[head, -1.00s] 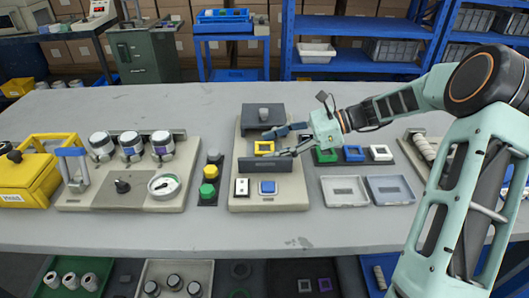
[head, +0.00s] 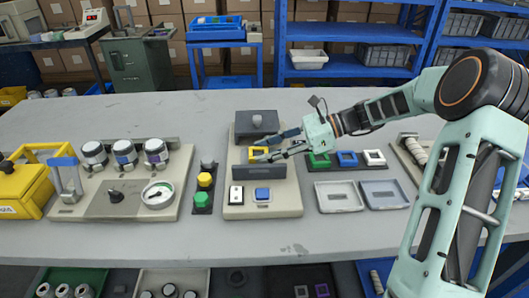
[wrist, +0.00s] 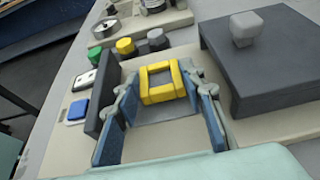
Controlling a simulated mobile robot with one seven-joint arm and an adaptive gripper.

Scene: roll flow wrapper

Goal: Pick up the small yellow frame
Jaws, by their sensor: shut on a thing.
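The small yellow frame (head: 258,153) is a square ring with an open middle. It lies in the slot of the beige station (head: 232,197), between a dark upright plate and a dark grey block. My gripper (head: 267,148) reaches in from the right, its two blue-padded fingers on opposite sides of the frame. In the wrist view the yellow frame (wrist: 160,82) sits between the fingertips of my gripper (wrist: 160,95), which is shut on it. I cannot see a clear gap under the frame.
The dark plate (head: 262,170) stands close to one finger. The dark grey block (head: 257,124) with a knob stands behind. Yellow and green buttons (head: 204,180) are at left. Green, blue and white frames (head: 346,159) and two shallow trays (head: 340,197) are at right.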

